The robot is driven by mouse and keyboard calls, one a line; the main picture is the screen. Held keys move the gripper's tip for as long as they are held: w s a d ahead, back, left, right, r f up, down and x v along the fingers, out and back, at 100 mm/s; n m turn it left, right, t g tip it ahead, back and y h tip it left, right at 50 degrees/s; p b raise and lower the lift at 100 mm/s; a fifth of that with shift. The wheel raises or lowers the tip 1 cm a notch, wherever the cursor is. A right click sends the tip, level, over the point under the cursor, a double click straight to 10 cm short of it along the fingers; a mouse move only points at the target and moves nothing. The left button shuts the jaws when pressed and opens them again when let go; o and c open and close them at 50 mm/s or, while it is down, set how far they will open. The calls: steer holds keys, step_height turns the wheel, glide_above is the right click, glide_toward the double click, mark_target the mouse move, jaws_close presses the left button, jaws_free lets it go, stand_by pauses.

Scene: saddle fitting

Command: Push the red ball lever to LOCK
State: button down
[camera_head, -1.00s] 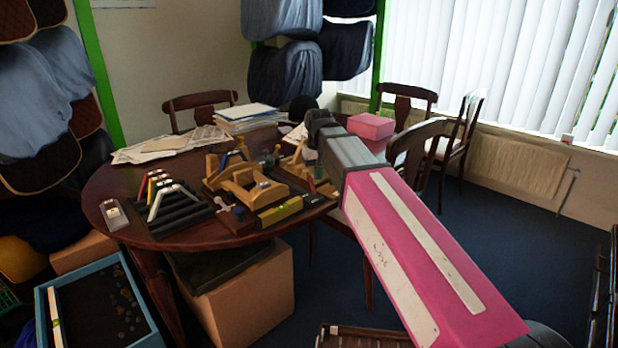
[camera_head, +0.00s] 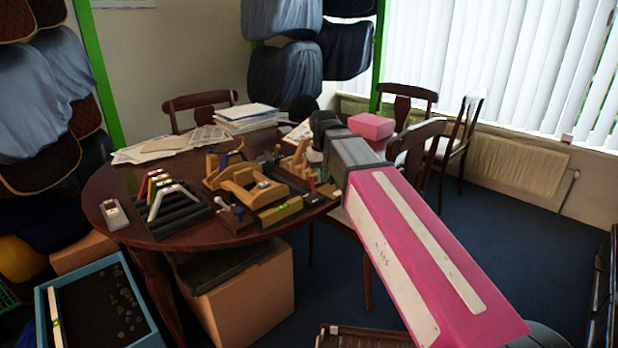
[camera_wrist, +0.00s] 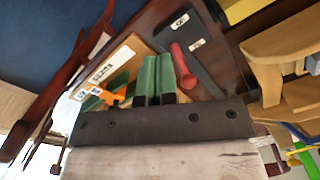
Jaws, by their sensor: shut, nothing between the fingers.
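The red lever (camera_wrist: 183,66) shows in the wrist view as a red handle beside a dark plate (camera_wrist: 194,42) with two small white labels, too small to read. My gripper (camera_wrist: 156,60) has its green fingers together and empty, just left of the red handle. I cannot tell whether they touch it. In the head view a small upright red piece (camera_head: 312,186) near the table's right front edge may be the lever. My gripper's fingertips are hidden there behind my pink arm.
The round wooden table (camera_head: 115,185) holds wooden fixtures (camera_head: 245,185), a dark rack (camera_head: 185,212) and papers (camera_head: 160,147). A pink box (camera_head: 371,126) lies behind my arm. Chairs (camera_head: 465,135) stand beyond. In the wrist view a labelled wooden strip (camera_wrist: 108,65) lies left of the fingers.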

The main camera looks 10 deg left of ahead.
steer(key=shift+w+a, duration=0.15)
steer(key=shift+w+a, duration=0.25)
steer(key=shift+a, duration=0.05)
stand_by(0.3)
steer(key=shift+r, duration=0.1)
step_height(320, 180, up, 7)
stand_by(0.8)
steer(key=d+f+m, duration=0.1)
steer(key=d+f, duration=0.6)
steer(key=f, duration=0.3)
steer(key=d+f+m, duration=0.1)
steer(key=d+f, duration=0.6)
steer(key=f, duration=0.3)
steer(key=s+d+f+m, duration=0.1)
steer(key=s+d+f, duration=0.3)
steer(key=d+f, duration=0.3)
steer(key=s+d+f+m, duration=0.1)
steer(key=s+d+f, duration=0.4)
steer(key=d+f, duration=0.2)
step_height(320, 180, down, 2)
steer(key=shift+d+f, duration=0.2)
steer(key=shift+d, duration=0.15)
